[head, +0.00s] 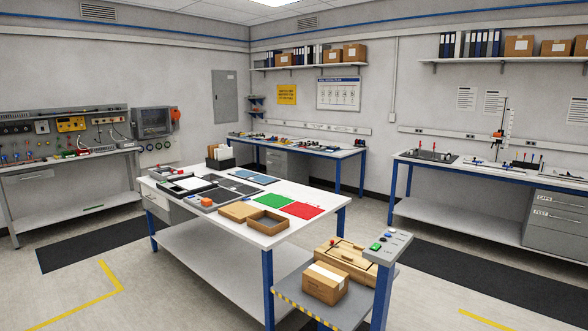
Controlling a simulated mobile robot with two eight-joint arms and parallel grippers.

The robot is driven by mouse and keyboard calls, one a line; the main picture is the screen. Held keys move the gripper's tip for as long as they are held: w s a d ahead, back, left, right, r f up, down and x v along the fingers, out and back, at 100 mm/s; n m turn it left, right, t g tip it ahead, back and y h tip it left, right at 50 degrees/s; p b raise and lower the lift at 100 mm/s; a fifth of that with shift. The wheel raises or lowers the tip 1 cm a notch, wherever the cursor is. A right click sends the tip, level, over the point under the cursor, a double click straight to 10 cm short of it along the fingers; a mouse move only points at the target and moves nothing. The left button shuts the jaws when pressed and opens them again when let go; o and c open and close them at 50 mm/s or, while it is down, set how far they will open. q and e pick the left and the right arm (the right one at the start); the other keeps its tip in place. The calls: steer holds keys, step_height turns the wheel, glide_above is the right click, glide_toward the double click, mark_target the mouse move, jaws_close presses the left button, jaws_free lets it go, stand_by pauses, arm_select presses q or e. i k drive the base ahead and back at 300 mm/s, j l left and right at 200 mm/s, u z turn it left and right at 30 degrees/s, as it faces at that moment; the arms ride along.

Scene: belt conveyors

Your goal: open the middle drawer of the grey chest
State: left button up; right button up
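A grey chest (553,243) of drawers stands under the right-hand bench, at the right edge of the head view and cut off by it. Its upper drawer (567,202) has a label that seems to read "CAPS". The drawer (567,222) below it has a label that seems to read "TEST". A deeper front lies below that. The drawers look shut. Another grey drawer unit (287,164) stands under the far bench, also looking shut; I cannot tell for sure which chest is meant. Neither of my grippers is in view.
A white-topped table (230,228) with trays and coloured mats stands in the middle. In front of it, a low conveyor (290,289) holds boxes beside a button post (388,247). A dark mat (480,275) lies on clear floor before the right bench (450,215).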

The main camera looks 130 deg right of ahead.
mark_target(281, 167)
steer(key=z, duration=4.15)
steer(key=i+l+z, duration=1.1)
steer(key=z, duration=0.15)
steer(key=i+l+z, duration=0.15)
steer(key=i+z, duration=0.25)
steer(key=i, duration=0.85)
steer(key=i+l+u, duration=0.15)
steer(key=i, duration=0.7)
steer(key=i+u, duration=0.3)
steer(key=i, duration=0.5)
steer(key=i+l+u, duration=0.1)
steer(key=i+u, duration=0.15)
steer(key=i, duration=0.5)
steer(key=i+u, duration=0.4)
steer(key=i, duration=0.35)
steer(key=i+l+u, duration=0.2)
steer(key=i+u, duration=0.2)
steer(key=i, duration=0.35)
